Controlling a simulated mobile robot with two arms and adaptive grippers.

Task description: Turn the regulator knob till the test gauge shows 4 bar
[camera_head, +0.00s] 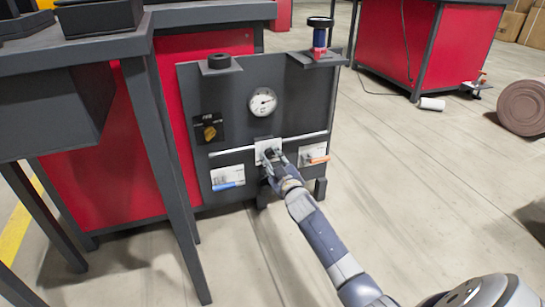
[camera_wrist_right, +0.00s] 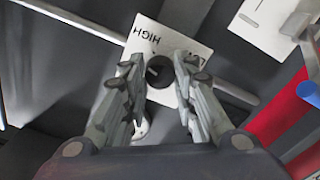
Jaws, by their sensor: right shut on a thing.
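The regulator knob (camera_wrist_right: 160,71) is small and black, in front of a white plate (camera_head: 266,147) on the dark panel. In the head view the fingers partly hide the knob. The round white test gauge (camera_head: 263,103) sits above the plate; its dark needle is too small to read. My left gripper is not in view.
A yellow-brown rotary switch (camera_head: 209,132) sits left of the gauge. A blue-handled lever (camera_head: 228,185) and an orange-handled lever (camera_head: 318,160) flank the plate. A thin light pipe (camera_head: 232,151) crosses the panel. A dark table leg (camera_head: 168,170) stands left; floor (camera_head: 420,190) at right is clear.

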